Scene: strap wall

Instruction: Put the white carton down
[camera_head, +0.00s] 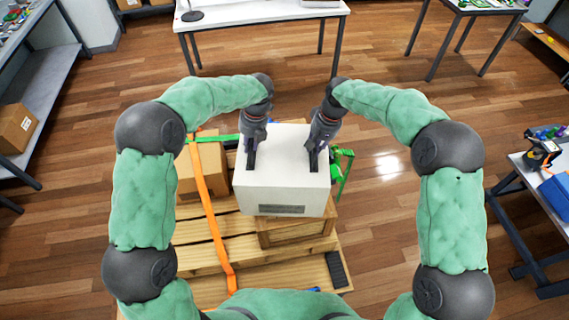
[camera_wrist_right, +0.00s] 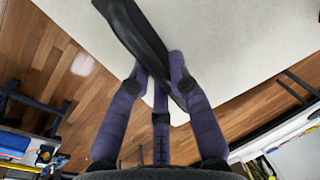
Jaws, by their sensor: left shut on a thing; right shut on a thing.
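The white carton (camera_head: 283,190) is in the middle of the head view, with a dark label on its near side. It is over a wooden crate (camera_head: 290,238); I cannot tell whether it touches the crate. My left gripper (camera_head: 252,148) is shut on a black handle at the left of the carton's top. My right gripper (camera_head: 317,146) is shut on a black handle at the right of the top. In the right wrist view the fingers of my right gripper (camera_wrist_right: 160,88) close around that black handle (camera_wrist_right: 130,25), above the pale carton top (camera_wrist_right: 230,50).
A brown carton (camera_head: 200,172) stands left of the white carton on a wooden pallet (camera_head: 195,230). Green straps (camera_head: 341,170) show at the right. Tables stand at the back and right. The wooden floor around is mostly clear.

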